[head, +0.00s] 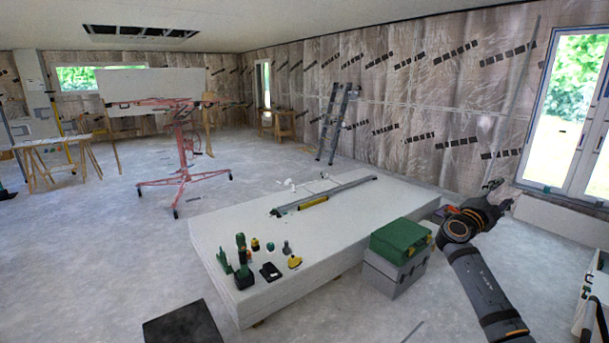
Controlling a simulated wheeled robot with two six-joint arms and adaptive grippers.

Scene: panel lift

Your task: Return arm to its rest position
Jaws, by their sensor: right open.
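My right gripper (499,194) is at the right of the head view, at the end of my dark right arm (482,280), which comes up from the lower right. Its fingers are apart and hold nothing. It is raised in front of the window wall, to the right of the green-lidded toolbox (400,241) and the stack of white panels (330,240), clear of both. My left gripper is not in the picture.
On the panel stack lie green drills (242,262), small tools, a yellow level (313,202) and a long metal rail (335,193). A red panel lift (184,150) holds a white panel (150,84). A ladder (336,125) leans on the wall. The floor between is clear.

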